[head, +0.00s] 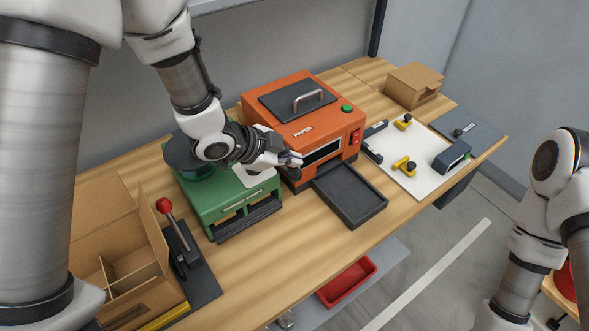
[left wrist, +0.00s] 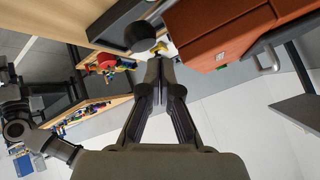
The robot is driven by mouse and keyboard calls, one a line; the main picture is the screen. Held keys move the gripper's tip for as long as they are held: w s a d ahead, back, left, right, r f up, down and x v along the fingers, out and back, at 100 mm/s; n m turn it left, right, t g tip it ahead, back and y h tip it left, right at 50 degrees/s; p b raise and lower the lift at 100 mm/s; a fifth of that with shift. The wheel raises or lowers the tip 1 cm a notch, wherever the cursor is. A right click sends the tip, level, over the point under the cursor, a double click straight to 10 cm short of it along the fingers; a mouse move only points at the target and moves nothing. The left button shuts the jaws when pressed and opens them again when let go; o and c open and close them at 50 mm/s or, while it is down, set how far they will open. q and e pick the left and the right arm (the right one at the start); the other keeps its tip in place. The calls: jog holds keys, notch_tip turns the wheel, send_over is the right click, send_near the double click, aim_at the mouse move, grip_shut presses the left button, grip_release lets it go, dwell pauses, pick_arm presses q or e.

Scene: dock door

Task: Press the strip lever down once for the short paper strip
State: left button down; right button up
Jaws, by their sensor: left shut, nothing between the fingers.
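The orange machine (head: 305,112), marked PAPER, stands on the bench with a dark slot in its front; it also shows in the left wrist view (left wrist: 225,30). A black knob (head: 291,174) sits at its front left, seemingly the strip lever's end; a dark round knob (left wrist: 143,37) shows beyond the fingertips in the left wrist view. My left gripper (head: 296,160) is shut and empty, close above the knob in the head view; its fingers (left wrist: 158,72) meet in the wrist view. I cannot tell whether they touch the knob. No paper strip is visible. My right gripper is out of view.
An empty dark tray (head: 350,194) lies before the slot. A green machine (head: 230,205) stands left, partly under my left arm. A red-knobbed lever (head: 165,206) and divided carton (head: 118,250) are farther left. A white board (head: 412,165) and small carton (head: 413,84) lie right.

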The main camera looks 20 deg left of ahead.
aim_at(289, 179)
pick_arm(q)
jog(key=shift+f, duration=0.45)
jog(key=shift+s+d+f+b, duration=0.15)
jog(key=shift+d+f+b, duration=0.05)
jog(key=shift+f+b, duration=1.1)
jog(key=shift+s+d+f+b, duration=0.15)
jog(key=shift+f+b, duration=1.05)
jog(key=shift+f, duration=0.15)
dwell(2.0)
dwell(0.5)
jog(key=shift+w+a+r+p, duration=0.1)
jog(key=shift+r+p, duration=0.9)
jog(key=shift+r, duration=0.05)
jog(key=shift+w+a+r+p, duration=0.1)
jog(key=shift+a+r+p, duration=0.05)
jog(key=shift+r+p, duration=0.9)
jog(key=shift+w+a+r+p, duration=0.1)
jog(key=shift+r+p, duration=0.9)
jog(key=r+p, duration=0.5)
jog(key=shift+w+a+r, duration=0.1)
jog(key=shift+w+a, duration=0.1)
jog(key=shift+a, duration=0.1)
